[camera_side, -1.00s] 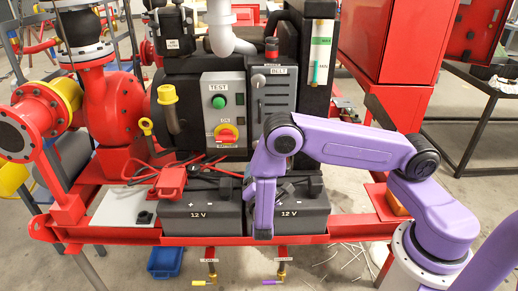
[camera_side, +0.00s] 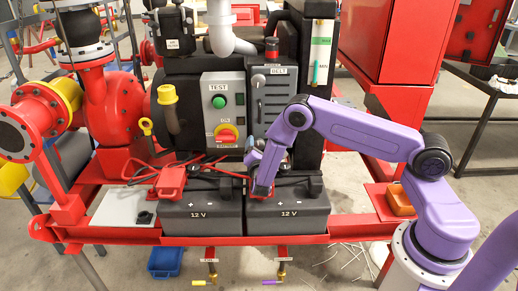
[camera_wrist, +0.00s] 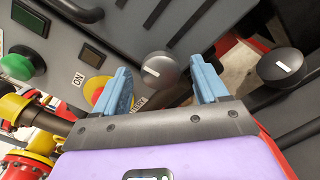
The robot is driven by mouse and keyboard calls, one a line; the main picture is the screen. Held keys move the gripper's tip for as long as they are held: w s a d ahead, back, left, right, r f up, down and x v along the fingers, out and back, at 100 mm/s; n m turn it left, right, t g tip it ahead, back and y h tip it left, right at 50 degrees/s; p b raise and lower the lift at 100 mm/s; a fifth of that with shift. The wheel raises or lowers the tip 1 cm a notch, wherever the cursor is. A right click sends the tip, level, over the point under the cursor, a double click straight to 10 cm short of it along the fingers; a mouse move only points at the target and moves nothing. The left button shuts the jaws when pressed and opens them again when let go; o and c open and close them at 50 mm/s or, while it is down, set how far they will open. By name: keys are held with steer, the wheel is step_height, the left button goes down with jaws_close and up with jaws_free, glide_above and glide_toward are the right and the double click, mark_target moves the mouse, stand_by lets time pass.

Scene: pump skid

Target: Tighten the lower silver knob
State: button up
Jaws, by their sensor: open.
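The lower silver knob (camera_wrist: 160,72), round and grey with a white mark, shows in the wrist view between my gripper's two blue fingertips, towards the left one. My gripper (camera_wrist: 164,84) is open, with a gap on each side of the knob; how far the tips are from it in depth I cannot tell. In the side view my gripper (camera_side: 252,158) is in front of the lower control panel, above the batteries, and the lower knob is hidden there. The upper silver knob (camera_side: 258,81) shows on the grey BELT panel (camera_side: 280,100).
A darker round knob (camera_wrist: 281,67) with a white mark is to the right in the wrist view. The red-yellow switch (camera_wrist: 97,91) is close to the left finger, the green button (camera_wrist: 20,63) further left. Two 12 V batteries (camera_side: 288,216) stand below my gripper.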

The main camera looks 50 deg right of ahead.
steer(key=c, duration=1.1)
steer(key=shift+o, duration=0.2)
steer(key=shift+n, duration=0.3)
steer(key=n, duration=0.3)
steer(key=shift+w+n, duration=0.1)
steer(key=shift+n, duration=0.2)
steer(key=n, duration=0.4)
steer(key=shift+n, duration=0.3)
steer(key=n, duration=0.4)
steer(key=shift+w+a, duration=0.1)
steer(key=shift+n, duration=2.1)
